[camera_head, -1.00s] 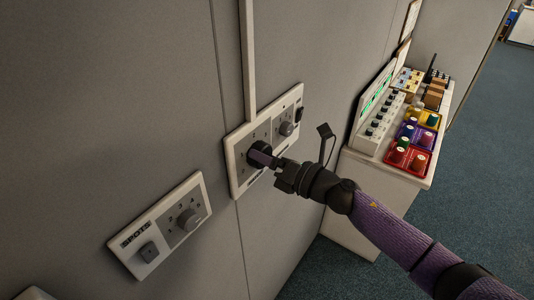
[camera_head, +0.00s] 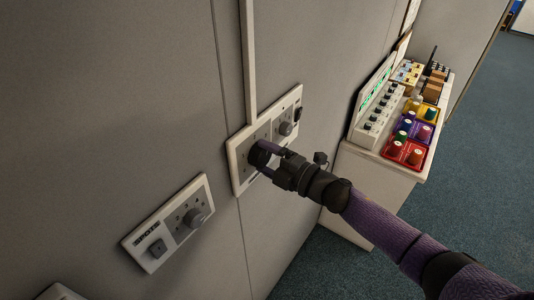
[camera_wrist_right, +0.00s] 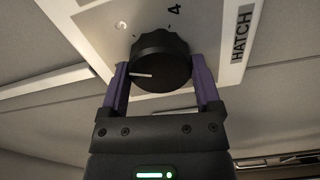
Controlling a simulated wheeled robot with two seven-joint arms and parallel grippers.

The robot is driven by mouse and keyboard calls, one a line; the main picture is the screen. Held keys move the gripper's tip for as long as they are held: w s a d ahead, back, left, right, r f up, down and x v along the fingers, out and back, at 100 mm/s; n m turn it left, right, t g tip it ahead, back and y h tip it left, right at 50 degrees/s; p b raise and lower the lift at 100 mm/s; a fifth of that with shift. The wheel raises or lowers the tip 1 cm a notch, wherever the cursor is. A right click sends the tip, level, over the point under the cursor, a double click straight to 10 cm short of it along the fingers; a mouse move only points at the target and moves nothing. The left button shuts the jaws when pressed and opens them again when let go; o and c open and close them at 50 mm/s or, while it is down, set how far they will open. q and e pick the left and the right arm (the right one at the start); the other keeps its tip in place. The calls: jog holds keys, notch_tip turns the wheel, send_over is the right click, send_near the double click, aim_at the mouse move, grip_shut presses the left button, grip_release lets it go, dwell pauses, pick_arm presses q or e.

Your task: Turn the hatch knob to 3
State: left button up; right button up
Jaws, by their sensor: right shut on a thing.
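The hatch knob (camera_wrist_right: 160,62) is black and ribbed, with a white pointer line, on a light panel labelled HATCH (camera_wrist_right: 242,35) in the right wrist view. A 4 shows on the panel above the knob; the pointer points to the left in that view. My right gripper (camera_wrist_right: 160,85) has one purple finger on each side of the knob and is shut on it. In the head view my right gripper (camera_head: 268,157) covers part of the knob (camera_head: 258,153) on the wall panel (camera_head: 237,165). My left gripper is not in view.
A second knob (camera_head: 285,128) and a black switch sit on the same panel, to the right. A separate panel (camera_head: 143,240) with a grey knob (camera_head: 194,217) is lower left. A white cabinet (camera_head: 350,190) with coloured trays stands on the right.

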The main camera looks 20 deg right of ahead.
jog(key=m+p, duration=0.1)
jog(key=m, duration=0.2)
jog(key=shift+m, duration=0.3)
jog(key=shift+m+p, duration=0.5)
jog(key=shift+m, duration=1.3)
jog(key=o, duration=1.1)
jog(key=shift+c, duration=0.2)
jog(key=shift+d, duration=0.1)
jog(key=b+v, duration=0.1)
jog(key=v, duration=0.8)
jog(key=shift+s+d, duration=0.25)
jog(key=shift+s, duration=0.1)
